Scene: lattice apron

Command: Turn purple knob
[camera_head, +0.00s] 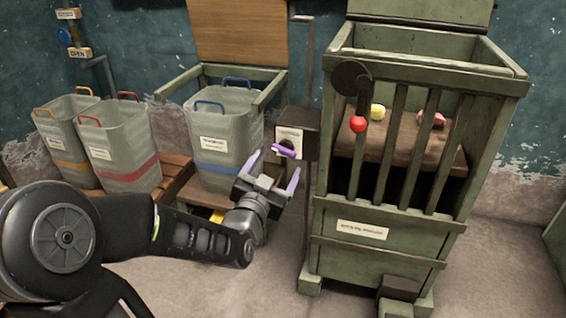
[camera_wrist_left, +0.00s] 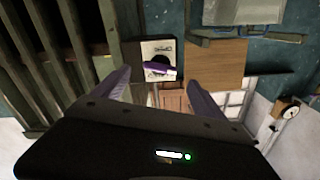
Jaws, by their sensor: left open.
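The purple knob (camera_head: 284,151) is a small bar-shaped handle on a white plate (camera_head: 289,138) fixed to a dark box beside the green slatted crate. In the left wrist view the knob (camera_wrist_left: 159,69) lies roughly level on its plate, ahead of the fingers. My left gripper (camera_head: 272,172) is open, with its two purplish fingers pointing toward the box. The gripper (camera_wrist_left: 158,86) shows no object between its fingers. In the head view the fingertips are just below and around the knob's side; whether they touch it I cannot tell. My right gripper is out of view.
The green slatted crate (camera_head: 390,245) stands close on the right, with a red-ball lever (camera_head: 358,124) on its front. A clear bin with blue handles (camera_head: 222,140) stands left of the box. Bins with yellow (camera_head: 68,125) and red handles (camera_head: 120,145) stand farther left. A thin post rises beside the box.

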